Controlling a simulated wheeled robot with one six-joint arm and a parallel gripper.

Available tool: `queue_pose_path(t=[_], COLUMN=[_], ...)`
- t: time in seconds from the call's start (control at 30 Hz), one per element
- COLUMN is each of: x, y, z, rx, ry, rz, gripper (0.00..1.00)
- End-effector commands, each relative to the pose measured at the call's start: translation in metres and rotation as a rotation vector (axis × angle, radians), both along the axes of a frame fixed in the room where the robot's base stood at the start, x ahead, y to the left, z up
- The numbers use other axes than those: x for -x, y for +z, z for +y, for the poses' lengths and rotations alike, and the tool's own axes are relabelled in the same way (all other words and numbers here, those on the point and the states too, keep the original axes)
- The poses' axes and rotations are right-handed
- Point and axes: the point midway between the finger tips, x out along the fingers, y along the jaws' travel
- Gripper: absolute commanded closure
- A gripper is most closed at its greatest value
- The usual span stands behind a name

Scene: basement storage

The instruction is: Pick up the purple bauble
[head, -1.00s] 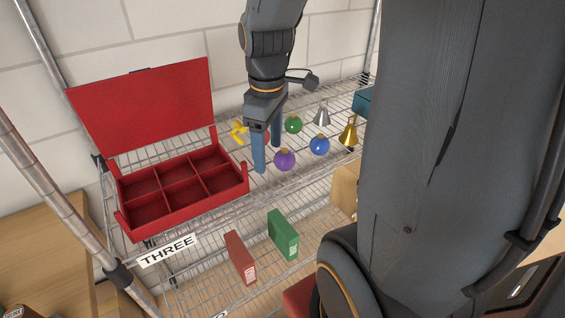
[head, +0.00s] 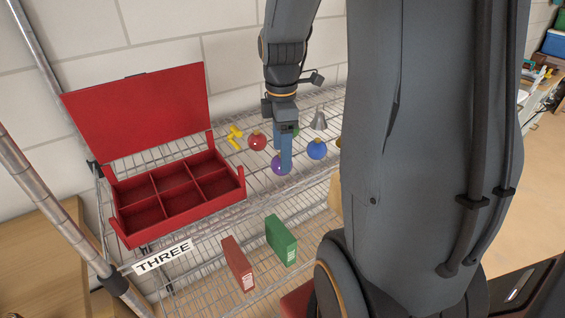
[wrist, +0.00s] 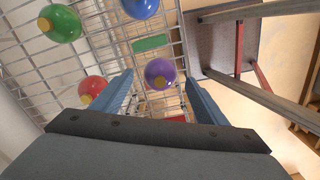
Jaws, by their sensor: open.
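The purple bauble (head: 277,166) lies on the wire shelf, partly hidden behind my gripper in the head view. My gripper (head: 283,168) is open and points down at it. In the wrist view the purple bauble (wrist: 161,73) shows its gold cap and sits between the two blue fingers of my gripper (wrist: 158,88), a little beyond the tips. I cannot tell from these views whether a finger touches it.
A red bauble (head: 257,142) is left of my gripper, a blue bauble (head: 317,149) right, a green bauble (wrist: 60,23) behind. An open red compartment box (head: 181,237) is at the left.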

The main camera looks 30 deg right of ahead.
Motion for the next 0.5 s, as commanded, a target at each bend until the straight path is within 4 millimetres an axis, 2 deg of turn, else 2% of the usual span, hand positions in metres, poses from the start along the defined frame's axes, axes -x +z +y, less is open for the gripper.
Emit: queue_pose_path(t=[0.2,0.43,0.47,0.5], x=[0.001,0.000,0.000,0.000], y=[-0.021,-0.023,-0.023,-0.023], z=[0.000,0.000,0.000,0.000], rx=[-0.001,0.000,0.000,0.000], ry=[-0.001,-0.001,-0.001,-0.001], rz=[0.002,-0.001,-0.001,-0.001], gripper=[0.33,0.33,0.34,0.41])
